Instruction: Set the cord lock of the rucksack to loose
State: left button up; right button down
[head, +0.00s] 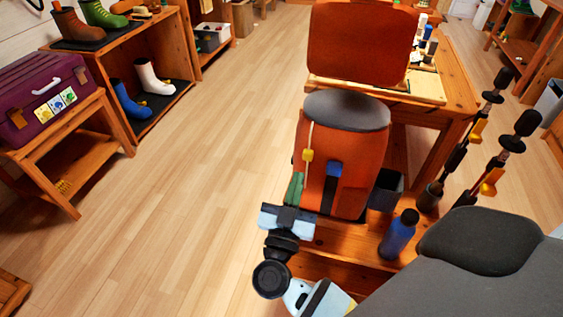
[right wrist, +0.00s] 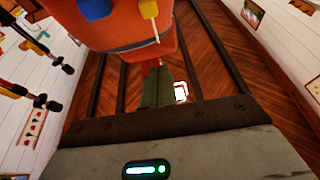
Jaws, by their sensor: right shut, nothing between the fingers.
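The orange rucksack (head: 315,185) with a grey lid stands upright on a wooden bench. A pale cord runs down its left front side, with the yellow cord lock (head: 307,154) partway along it. A blue buckle (head: 334,170) sits to the right of the lock. My right gripper (head: 295,188) is shut and empty at the rucksack's lower left, below the lock and apart from it. In the right wrist view the shut green fingers (right wrist: 158,84) point toward the rucksack (right wrist: 125,35); the cord lock (right wrist: 149,9) shows at the top edge. My left gripper is out of view.
Poles (head: 470,130) with black grips rise farther right. Open floor (head: 190,190) lies left.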

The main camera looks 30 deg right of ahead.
jog(key=shift+w, duration=0.15)
notch_tip(320, 180, up, 3)
send_over(305, 156)
jog(key=s, duration=0.1)
jog(key=shift+s+a+f+b, duration=0.1)
jog(key=shift+a+f+b, duration=0.15)
jog(key=shift+f+b, duration=0.25)
jog(key=shift+a+f+b, duration=0.2)
jog(key=shift+f+b, duration=0.05)
jog(key=shift+f, duration=1.1)
